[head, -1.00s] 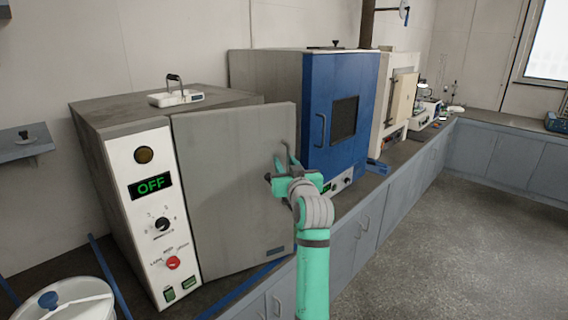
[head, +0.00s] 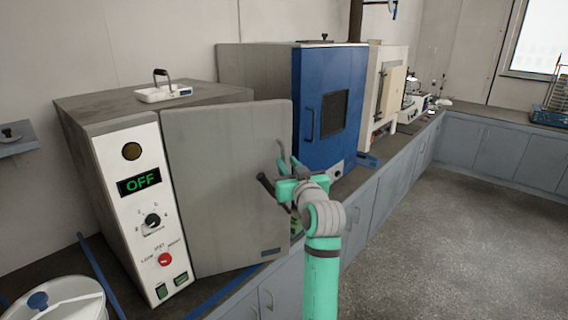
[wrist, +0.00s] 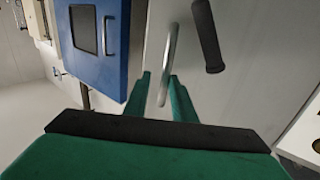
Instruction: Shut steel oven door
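The steel oven (head: 100,110) stands at the left with a white control panel and an OFF display. Its grey door (head: 220,190) stands ajar, with its right edge out from the body. A dark grip (head: 265,185) is on the door near that edge; it also shows in the wrist view (wrist: 207,38). My gripper (head: 288,158) is at the door's right edge. In the wrist view, my two green fingers (wrist: 158,90) are apart, with a silver curved bar (wrist: 171,45) running between them. A gap shows beside the bar; contact with the right finger is unclear.
A blue oven (head: 330,100) stands right behind the steel door, with a cream oven (head: 388,90) beyond. A white tray (head: 163,93) sits on top of the steel oven. A white lidded container (head: 60,305) is at lower left. The floor (head: 440,240) at right is clear.

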